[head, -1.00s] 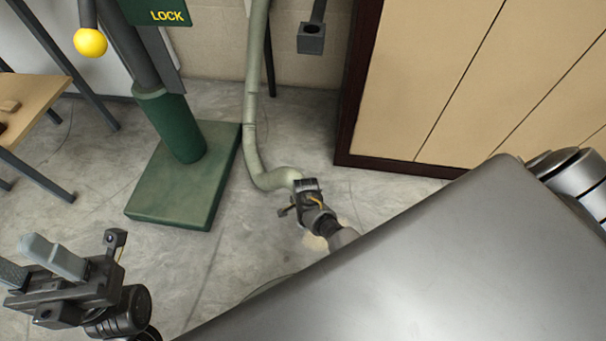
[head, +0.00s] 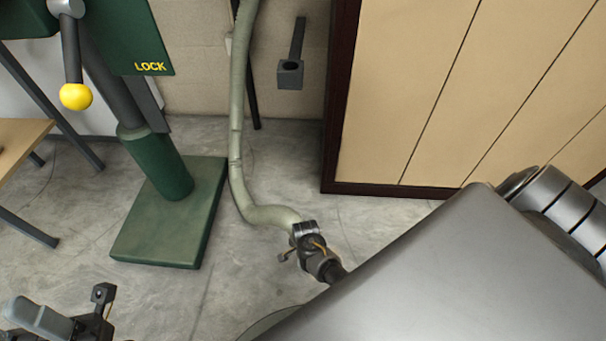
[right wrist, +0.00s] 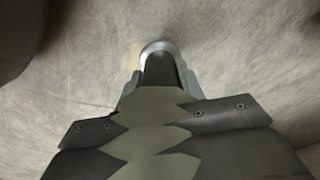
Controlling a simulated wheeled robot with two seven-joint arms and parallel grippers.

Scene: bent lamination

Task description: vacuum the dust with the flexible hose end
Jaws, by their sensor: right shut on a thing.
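A pale green flexible hose (head: 237,130) hangs from the top of the head view and curves along low down to my right gripper (head: 307,238). My right gripper is shut on the hose near its end. In the right wrist view the green hose (right wrist: 152,104) lies between the jaws, and its dark end with a grey rim (right wrist: 158,47) points at the concrete floor. A faint tan patch, possibly dust (right wrist: 132,57), shows beside the rim; in the head view I cannot see dust. My left gripper (head: 30,322) is at the lower left edge, partly cut off, away from the hose.
A green machine on a square base (head: 166,225), with a yellow-knobbed lever (head: 76,97), stands left of the hose. A tan panelled cabinet (head: 440,100) with a dark frame is at right. A dark square holder (head: 290,75) is at the back wall. A wooden table (head: 18,145) is at left.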

